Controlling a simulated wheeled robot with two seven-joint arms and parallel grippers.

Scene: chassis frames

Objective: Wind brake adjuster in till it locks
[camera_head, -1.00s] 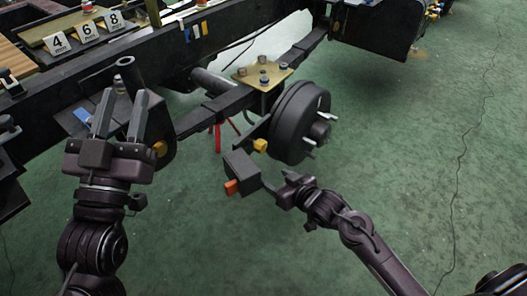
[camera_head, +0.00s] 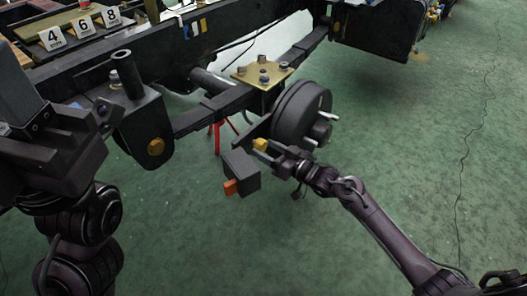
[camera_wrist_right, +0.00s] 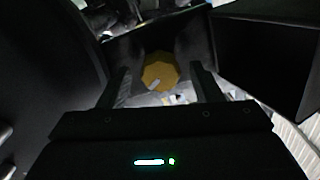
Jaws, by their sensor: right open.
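The brake adjuster appears as a yellow faceted knob (camera_head: 260,144) on the inner side of the black brake drum (camera_head: 295,122). My right gripper (camera_head: 272,153) is at the knob, coming from the lower right. In the right wrist view the knob (camera_wrist_right: 160,72) lies ahead, between the two spread fingers (camera_wrist_right: 160,85), with gaps on both sides. A small pale mark shows on its face. The right gripper is open and holds nothing. My left gripper (camera_head: 30,120) is at the left edge, partly cut off, away from the drum; its opening is unclear.
A black box (camera_head: 240,170) with an orange piece (camera_head: 230,187) sits just left of my right gripper. The axle beam (camera_head: 215,112) and brass plate (camera_head: 262,74) lie above. A red stand (camera_head: 216,135) is behind. Green floor at right is mostly clear.

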